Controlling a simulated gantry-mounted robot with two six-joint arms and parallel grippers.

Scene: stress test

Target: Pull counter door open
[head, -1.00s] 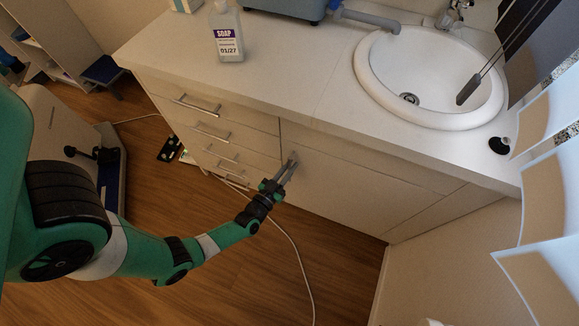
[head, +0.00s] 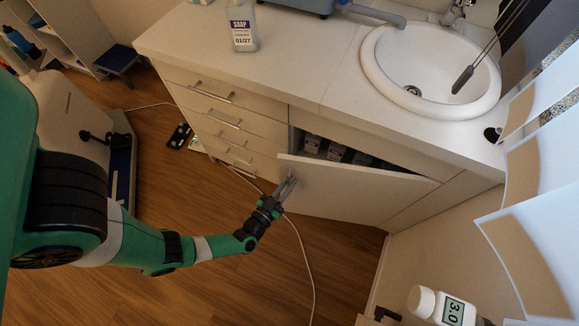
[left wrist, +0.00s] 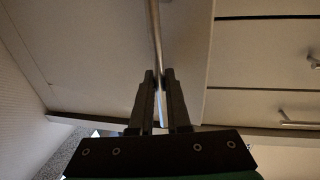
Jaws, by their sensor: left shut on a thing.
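The counter door (head: 345,190) is a white panel under the sink, and it stands partly open. Its left edge is swung out from the cabinet, and a dark gap shows above it. My left gripper (head: 287,185) is at the door's left edge, shut on the door's handle. In the left wrist view the handle (left wrist: 156,35) is a thin metal bar running between the fingers of my left gripper (left wrist: 160,80), with the door's face (left wrist: 90,50) behind it. My right gripper is not in view.
Several bottles (head: 335,152) stand inside the cabinet. Closed drawers (head: 215,120) with bar handles are left of the door. A soap bottle (head: 242,27) and a round sink (head: 430,75) are on the counter (head: 300,65).

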